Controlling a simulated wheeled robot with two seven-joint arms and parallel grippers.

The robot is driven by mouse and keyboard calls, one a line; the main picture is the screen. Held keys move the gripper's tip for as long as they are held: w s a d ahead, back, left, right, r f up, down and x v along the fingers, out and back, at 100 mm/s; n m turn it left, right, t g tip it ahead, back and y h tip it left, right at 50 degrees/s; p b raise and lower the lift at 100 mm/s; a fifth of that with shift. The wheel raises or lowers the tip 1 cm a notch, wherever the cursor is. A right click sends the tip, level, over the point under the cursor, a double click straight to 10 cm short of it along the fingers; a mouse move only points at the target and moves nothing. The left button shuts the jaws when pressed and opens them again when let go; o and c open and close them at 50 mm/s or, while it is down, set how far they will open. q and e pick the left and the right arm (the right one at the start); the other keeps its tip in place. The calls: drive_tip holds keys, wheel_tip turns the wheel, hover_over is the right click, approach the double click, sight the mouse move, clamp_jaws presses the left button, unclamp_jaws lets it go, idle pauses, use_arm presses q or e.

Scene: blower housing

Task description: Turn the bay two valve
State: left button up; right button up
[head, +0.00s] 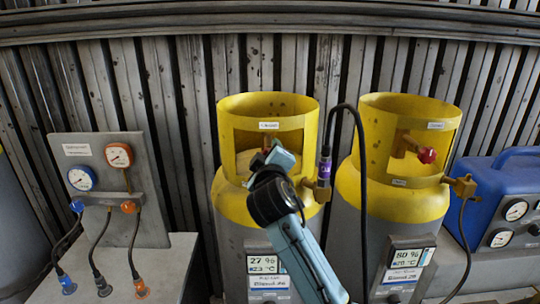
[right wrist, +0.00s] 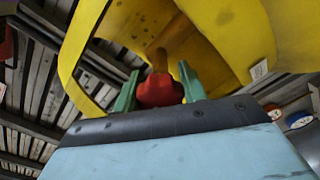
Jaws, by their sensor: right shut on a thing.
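Two grey cylinders with yellow collars stand side by side, the left cylinder (head: 232,195) and the right cylinder (head: 402,205). The right cylinder's red valve knob (head: 427,155) shows in its collar opening. My right gripper (head: 274,150) reaches into the left cylinder's collar opening and hides most of that valve. In the right wrist view its green fingers (right wrist: 160,84) are shut on a red valve knob (right wrist: 158,92), one on each side, with a brass stem behind. The bay labels are too small to read surely. My left gripper is not in view.
A black hose (head: 361,150) with a purple-banded fitting (head: 324,168) arches between the cylinders, close to my right arm. A gauge panel (head: 95,150) with hoses stands at left, a blue machine (head: 500,190) at right. A corrugated wall closes the back.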

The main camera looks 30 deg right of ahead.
drive_tip(key=shift+f, duration=0.1)
drive_tip(key=o, duration=1)
drive_tip(key=shift+c, duration=0.2)
drive_tip(key=b+v, duration=0.2)
drive_tip(key=v, duration=1.1)
drive_tip(key=shift+s, duration=0.25)
drive_tip(key=shift+a, duration=0.1)
